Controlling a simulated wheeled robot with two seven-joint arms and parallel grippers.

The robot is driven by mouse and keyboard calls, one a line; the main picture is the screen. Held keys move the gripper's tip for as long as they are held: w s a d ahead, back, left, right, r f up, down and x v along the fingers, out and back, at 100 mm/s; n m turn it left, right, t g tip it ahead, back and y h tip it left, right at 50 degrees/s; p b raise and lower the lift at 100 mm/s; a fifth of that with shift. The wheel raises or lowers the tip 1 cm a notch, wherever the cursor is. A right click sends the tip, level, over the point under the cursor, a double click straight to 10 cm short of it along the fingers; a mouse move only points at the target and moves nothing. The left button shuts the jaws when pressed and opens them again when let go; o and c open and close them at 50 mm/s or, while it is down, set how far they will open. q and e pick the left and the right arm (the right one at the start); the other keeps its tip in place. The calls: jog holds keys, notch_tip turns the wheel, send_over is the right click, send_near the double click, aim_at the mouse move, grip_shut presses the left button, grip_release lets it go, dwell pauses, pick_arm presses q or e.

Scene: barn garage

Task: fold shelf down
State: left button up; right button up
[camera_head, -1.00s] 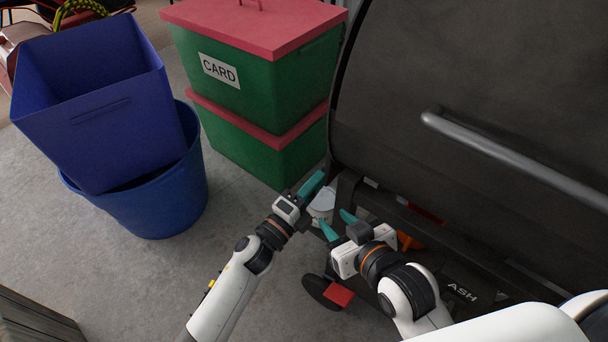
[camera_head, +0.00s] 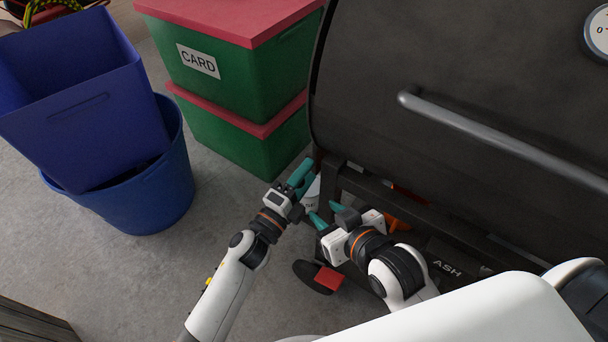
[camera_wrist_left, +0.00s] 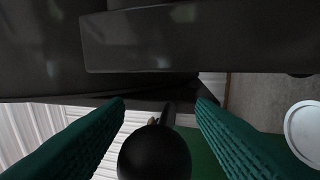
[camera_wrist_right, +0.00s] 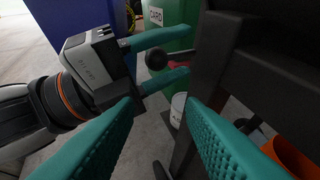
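A large dark barrel grill (camera_head: 450,90) with a grey handle bar fills the right of the head view. I cannot clearly make out the shelf; a dark flat panel (camera_wrist_left: 190,40) crosses the top of the left wrist view. My left gripper (camera_head: 303,172) is by the grill's left end. Its teal fingers are apart, with a round black knob (camera_wrist_left: 155,152) between them in the left wrist view. The knob also shows beside those fingers in the right wrist view (camera_wrist_right: 157,59). My right gripper (camera_head: 322,212) is open and empty, lower, beside the grill's frame (camera_wrist_right: 215,65).
Green boxes (camera_head: 240,85) with red lids, one labelled CARD, are stacked behind the left gripper. A blue bin (camera_head: 150,195) and blue box (camera_head: 85,120) stand left. A white bucket (camera_wrist_right: 178,108) and an orange thing (camera_wrist_right: 292,158) are near the frame. Floor front left is clear.

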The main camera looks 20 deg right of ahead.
pick_arm(q)
jog(key=shift+a, duration=0.15)
jog(key=shift+s+a, duration=0.2)
jog(key=shift+a, duration=0.1)
jog(key=p+v, duration=0.1)
jog(key=v, duration=1)
jog(key=shift+p, duration=0.4)
pick_arm(e)
jog(key=s+d+f+g+h, duration=0.1)
jog(key=s+d+f+g, duration=0.1)
jog(key=s+f+g, duration=0.2)
jog(key=shift+s+f+g, duration=0.25)
jog(key=shift+s+g, duration=0.05)
jog(key=shift+s, duration=0.55)
pick_arm(q)
jog(key=shift+s+f, duration=0.1)
pick_arm(e)
jog(key=shift+d, duration=0.1)
